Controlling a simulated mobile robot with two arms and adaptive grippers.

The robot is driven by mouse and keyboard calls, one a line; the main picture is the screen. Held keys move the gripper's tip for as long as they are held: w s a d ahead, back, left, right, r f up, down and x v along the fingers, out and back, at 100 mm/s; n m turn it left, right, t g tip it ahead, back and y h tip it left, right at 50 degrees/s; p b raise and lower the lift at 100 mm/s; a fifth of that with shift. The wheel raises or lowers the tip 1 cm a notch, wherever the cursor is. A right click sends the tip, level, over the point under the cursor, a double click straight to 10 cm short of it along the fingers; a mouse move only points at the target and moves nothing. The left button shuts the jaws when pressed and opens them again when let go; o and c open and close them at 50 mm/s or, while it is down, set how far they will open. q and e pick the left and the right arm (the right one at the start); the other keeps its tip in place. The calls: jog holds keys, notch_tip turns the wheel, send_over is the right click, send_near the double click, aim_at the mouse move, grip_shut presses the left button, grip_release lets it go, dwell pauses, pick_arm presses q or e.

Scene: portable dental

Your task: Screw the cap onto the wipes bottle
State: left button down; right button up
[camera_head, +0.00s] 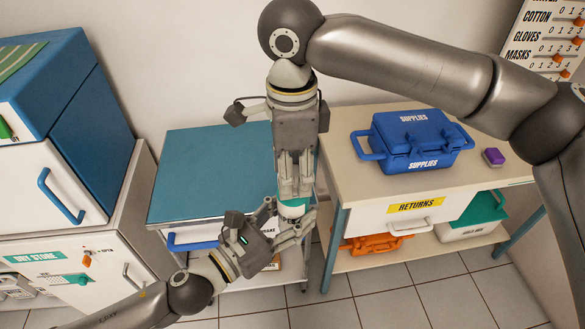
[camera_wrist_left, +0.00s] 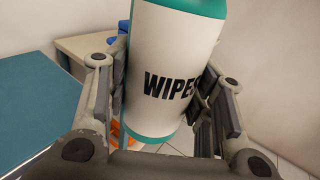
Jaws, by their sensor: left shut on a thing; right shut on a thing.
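The wipes bottle (camera_wrist_left: 172,75) is white with teal bands at top and bottom and the word WIPES on its side. It fills the middle of the left wrist view, between my left gripper's fingers. In the head view the bottle (camera_head: 294,210) is held off the floor in front of the teal-topped cart. My left gripper (camera_head: 284,222) is shut around its side. My right gripper (camera_head: 295,190) points down from above, its fingertips at the bottle's top. It is shut on the cap, which the fingers mostly hide; I cannot tell how the cap sits on the bottle.
The teal-topped cart (camera_head: 205,165) stands behind, its top clear on the left. A table (camera_head: 335,135) on the right carries a blue supplies case (camera_head: 415,140) and a purple block (camera_head: 493,157). A RETURNS drawer (camera_head: 415,207) is below. Blue and white cabinets (camera_head: 75,165) stand left.

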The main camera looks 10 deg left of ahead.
jog(key=m, duration=0.3)
jog(key=o, duration=0.7)
jog(key=shift+r, duration=0.1)
jog(key=shift+r, duration=2.2)
jog(key=shift+c, duration=0.4)
